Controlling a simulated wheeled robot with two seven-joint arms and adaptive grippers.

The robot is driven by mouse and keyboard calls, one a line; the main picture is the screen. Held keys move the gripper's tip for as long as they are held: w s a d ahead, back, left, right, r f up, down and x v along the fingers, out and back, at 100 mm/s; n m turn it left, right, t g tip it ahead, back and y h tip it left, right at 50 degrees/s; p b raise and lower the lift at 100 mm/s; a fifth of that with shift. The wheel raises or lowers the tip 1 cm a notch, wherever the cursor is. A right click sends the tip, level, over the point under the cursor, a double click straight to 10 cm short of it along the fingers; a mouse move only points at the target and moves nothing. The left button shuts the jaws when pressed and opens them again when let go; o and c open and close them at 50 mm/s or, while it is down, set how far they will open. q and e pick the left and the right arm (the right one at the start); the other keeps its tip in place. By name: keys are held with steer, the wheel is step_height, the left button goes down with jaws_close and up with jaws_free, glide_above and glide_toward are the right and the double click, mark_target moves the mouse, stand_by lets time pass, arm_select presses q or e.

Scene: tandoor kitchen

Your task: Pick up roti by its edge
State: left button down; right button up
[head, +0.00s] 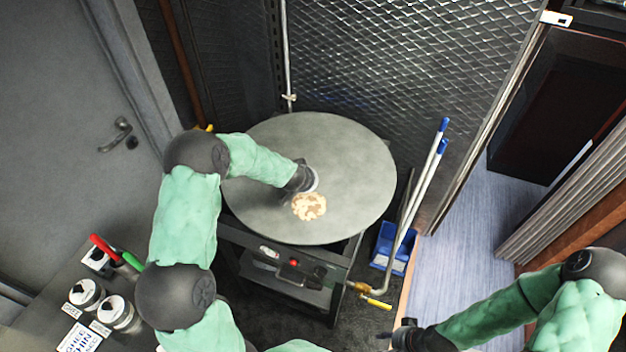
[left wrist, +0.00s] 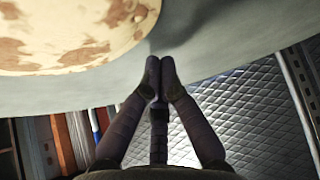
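The roti (head: 309,207), pale with brown patches, lies on the round grey griddle (head: 355,165). In the left wrist view the roti (left wrist: 65,35) fills the upper left, above the griddle's grey surface (left wrist: 215,65). My left gripper (head: 301,188) is at the roti's far edge in the head view. In the left wrist view the left gripper's fingertips (left wrist: 160,66) are together with nothing seen between them, just right of the roti's edge; contact with it cannot be told. My right gripper (head: 398,336) is low in the head view, away from the griddle, and its fingers are too small to read.
A stand with a red knob (head: 293,263) holds the griddle. Blue-tipped rods (head: 422,180) rise from a blue bin (head: 390,248) on the right. Jars (head: 102,303) and red and green handles stand on the lower-left counter. A quilted metal wall (head: 410,70) is behind.

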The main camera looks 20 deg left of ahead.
mark_target(298, 212)
arm_select(q)
steer(key=shift+s+b, duration=0.3)
steer(key=shift+s, duration=0.45)
steer(key=shift+s, duration=0.45)
steer(key=s+b, duration=0.1)
steer(key=s, duration=0.2)
steer(key=s+b, duration=0.1)
steer(key=s, duration=0.3)
steer(key=s+b, duration=0.1)
steer(key=s, duration=0.3)
steer(key=shift+s+d, duration=0.15)
steer(key=shift+d, duration=0.25)
